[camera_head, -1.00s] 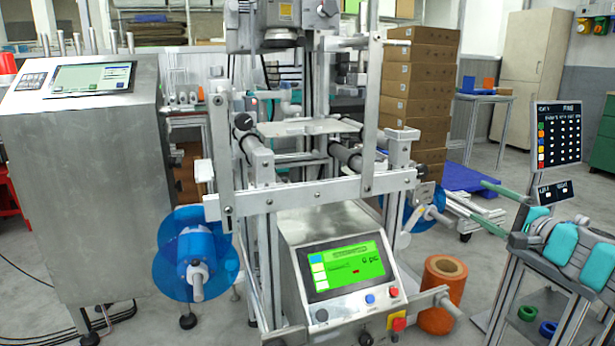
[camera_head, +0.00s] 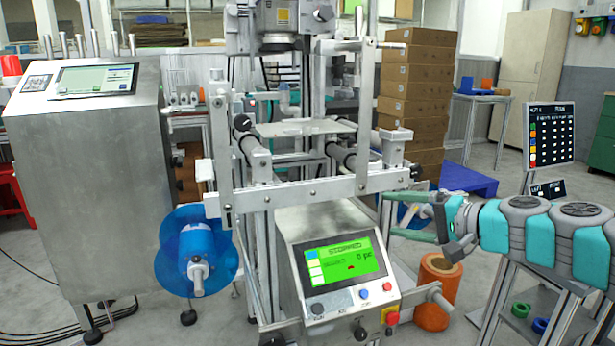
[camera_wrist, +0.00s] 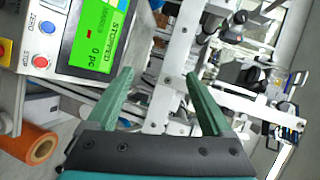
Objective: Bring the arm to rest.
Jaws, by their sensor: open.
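My gripper (camera_head: 388,214) comes in from the right side of the head view, at the end of my teal and grey arm (camera_head: 545,230). The arm lies about level, with the fingers pointing left toward the right side of the film machine (camera_head: 335,187). In the wrist view the two green fingers of my gripper (camera_wrist: 160,74) stand wide apart with nothing between them. The machine frame shows beyond them. I cannot tell the exact gap from the fingertips to the frame.
The control panel (camera_head: 340,268) has a green screen reading STOPPED and 0 pc. A blue reel (camera_head: 175,265) hangs at the machine's left. An orange roll (camera_head: 432,312) stands on the floor below my gripper. A small rack (camera_head: 500,300) and a sign board (camera_head: 551,132) are at the right.

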